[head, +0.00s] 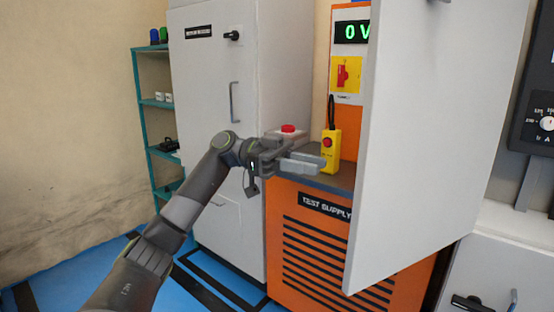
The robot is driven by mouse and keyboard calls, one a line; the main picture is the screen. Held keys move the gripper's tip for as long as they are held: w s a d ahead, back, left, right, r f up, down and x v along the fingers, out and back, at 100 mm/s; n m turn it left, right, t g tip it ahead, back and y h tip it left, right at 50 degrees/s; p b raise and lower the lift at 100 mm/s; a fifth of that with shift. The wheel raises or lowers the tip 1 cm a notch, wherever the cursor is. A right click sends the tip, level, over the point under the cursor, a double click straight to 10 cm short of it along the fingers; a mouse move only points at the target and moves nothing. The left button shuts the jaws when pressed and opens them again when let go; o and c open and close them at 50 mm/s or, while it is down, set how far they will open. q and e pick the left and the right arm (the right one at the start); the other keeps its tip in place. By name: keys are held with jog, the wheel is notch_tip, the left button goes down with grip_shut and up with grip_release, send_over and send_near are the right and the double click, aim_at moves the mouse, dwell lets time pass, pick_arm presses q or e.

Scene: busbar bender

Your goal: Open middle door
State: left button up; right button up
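A large pale grey door panel (435,130) stands swung out toward me on the right, its free edge facing left. A small dark fitting shows at its top edge, and its hinge side is not clear. A tall grey cabinet (205,110) with a shut door, a vertical handle (234,102) and a black rotary knob (232,36) stands on the left. I cannot tell from labels which door is the middle one. My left gripper (308,162) is in front of the orange test supply unit, left of the panel and apart from it. Its finger gap is unclear. My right gripper is out of view.
The orange test supply unit (315,250) carries a yellow pendant (331,150) and a red-button box (288,130), close to my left gripper. A teal shelf (140,110) stands at the far left. Blue floor (60,275) is open at lower left.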

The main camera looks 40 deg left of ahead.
pick_arm(q)
jog(key=s+a, duration=0.1)
jog(key=a, duration=0.6)
jog(key=shift+a, duration=0.25)
